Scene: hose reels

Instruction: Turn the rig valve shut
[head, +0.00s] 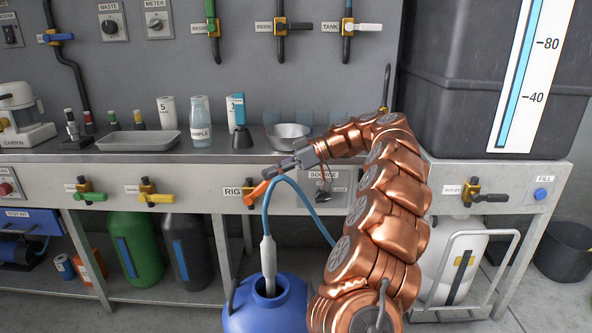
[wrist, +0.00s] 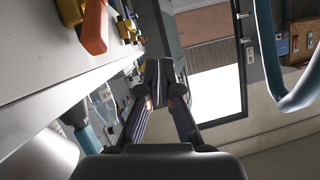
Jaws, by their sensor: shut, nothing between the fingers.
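The rig valve has an orange lever handle (head: 260,190) beside the RIG label (head: 232,191) on the bench's front panel. The handle slants, its right end higher than its left. In the wrist view the orange handle (wrist: 93,25) is at the upper left, apart from the fingers. My gripper (head: 283,168) is just above and right of the handle in the head view; whether it touches the handle there is unclear. In the wrist view my gripper (wrist: 158,80) has its fingertips together with nothing between them. The valve body is partly hidden behind the handle.
A blue hose (head: 300,190) arches just below my gripper, from a wand in a blue container (head: 265,308); the hose also loops at the right of the wrist view (wrist: 268,60). Green (head: 90,197) and yellow (head: 157,198) valves are to the left. A metal bowl (head: 289,138) stands above on the bench.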

